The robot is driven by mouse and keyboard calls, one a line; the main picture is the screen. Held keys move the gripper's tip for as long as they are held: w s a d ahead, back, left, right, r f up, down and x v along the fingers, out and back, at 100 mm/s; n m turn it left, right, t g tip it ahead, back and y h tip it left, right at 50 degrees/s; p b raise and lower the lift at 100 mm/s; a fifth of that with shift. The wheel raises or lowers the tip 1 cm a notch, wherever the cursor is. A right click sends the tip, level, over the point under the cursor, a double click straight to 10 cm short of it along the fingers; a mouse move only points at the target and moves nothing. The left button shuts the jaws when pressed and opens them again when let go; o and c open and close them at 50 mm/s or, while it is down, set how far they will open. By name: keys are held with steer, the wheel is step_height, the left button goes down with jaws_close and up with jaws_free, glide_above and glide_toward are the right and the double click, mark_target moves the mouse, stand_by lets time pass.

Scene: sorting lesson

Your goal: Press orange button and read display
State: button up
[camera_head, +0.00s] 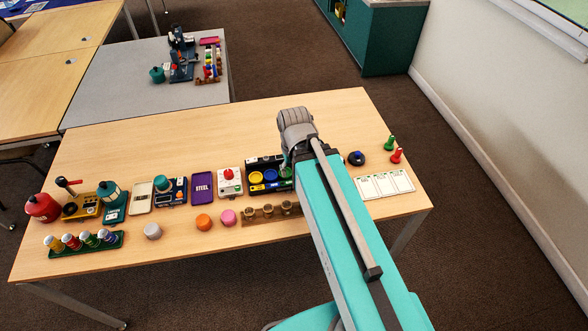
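A dark panel (253,161) stands in the middle of the table, with a yellow round button (256,178) and a blue one (270,175) at its front. Its right part is hidden by my arm. I cannot make out an orange button or a readable display on it. A loose orange round piece (204,222) lies nearer the front edge. My arm reaches over the table from the lower right, and its grey wrist is above the panel's right end. My gripper (286,168) is mostly hidden there; its fingers and any contact cannot be made out.
Left of the panel stand a white box with a red button (229,182), a purple plate (202,187) and a teal lantern (112,200). A pink piece (228,217) and a wooden peg rack (262,216) lie in front. White cards (384,184) lie right. The table's back strip is clear.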

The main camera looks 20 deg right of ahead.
jaws_close()
stand_by(1.3)
